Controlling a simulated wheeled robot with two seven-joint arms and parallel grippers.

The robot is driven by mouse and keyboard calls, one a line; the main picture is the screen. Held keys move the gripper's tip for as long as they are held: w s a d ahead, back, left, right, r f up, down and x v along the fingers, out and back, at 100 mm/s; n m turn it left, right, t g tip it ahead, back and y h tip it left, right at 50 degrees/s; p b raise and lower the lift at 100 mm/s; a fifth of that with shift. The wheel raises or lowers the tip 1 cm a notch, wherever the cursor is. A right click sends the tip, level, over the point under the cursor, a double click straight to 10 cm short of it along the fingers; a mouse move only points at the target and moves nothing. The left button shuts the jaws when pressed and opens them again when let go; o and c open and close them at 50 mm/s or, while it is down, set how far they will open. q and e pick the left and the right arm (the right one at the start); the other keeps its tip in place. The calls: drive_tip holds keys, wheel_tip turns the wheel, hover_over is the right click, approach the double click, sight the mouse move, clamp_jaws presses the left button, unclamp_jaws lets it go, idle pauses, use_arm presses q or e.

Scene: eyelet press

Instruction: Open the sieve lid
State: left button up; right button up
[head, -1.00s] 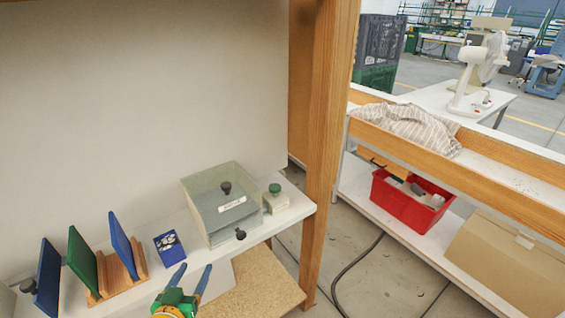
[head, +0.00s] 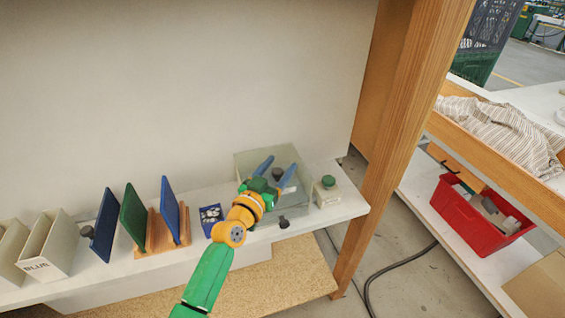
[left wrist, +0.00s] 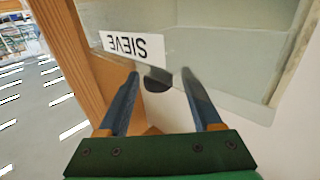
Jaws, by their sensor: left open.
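The sieve box (head: 250,158) is a clear, glassy box on the white shelf in the head view, partly hidden by my left arm. A dark knob (head: 278,174) shows on its lid, between my fingers in the picture. A second dark knob (head: 284,223) sticks out low at its front. My left gripper (head: 276,164) is open over the box. In the left wrist view the white SIEVE label (left wrist: 132,46) shows upside down, and a dark knob (left wrist: 157,80) lies between and beyond the open fingertips (left wrist: 161,76). I cannot tell if the fingers touch anything. My right gripper is out of view.
A blue card box (head: 211,217) and upright blue and green panels (head: 133,218) stand to the left. A wooden post (head: 392,140) rises at the shelf's right end.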

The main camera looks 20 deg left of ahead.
use_arm(q)
drive_tip(key=shift+w+d, duration=0.1)
drive_tip(key=shift+w, duration=0.35)
drive_tip(key=shift+w+d+f, duration=0.1)
drive_tip(key=shift+w+f, duration=0.1)
drive_tip(key=shift+w, duration=0.25)
drive_tip(key=shift+w+d+f, duration=0.1)
drive_tip(key=shift+w+f, duration=0.05)
drive_tip(key=shift+w, duration=0.25)
drive_tip(key=shift+s+r, duration=0.1)
drive_tip(key=shift+s, duration=0.15)
drive_tip(key=c, duration=0.4)
drive_tip(key=shift+a, duration=0.1)
clamp_jaws()
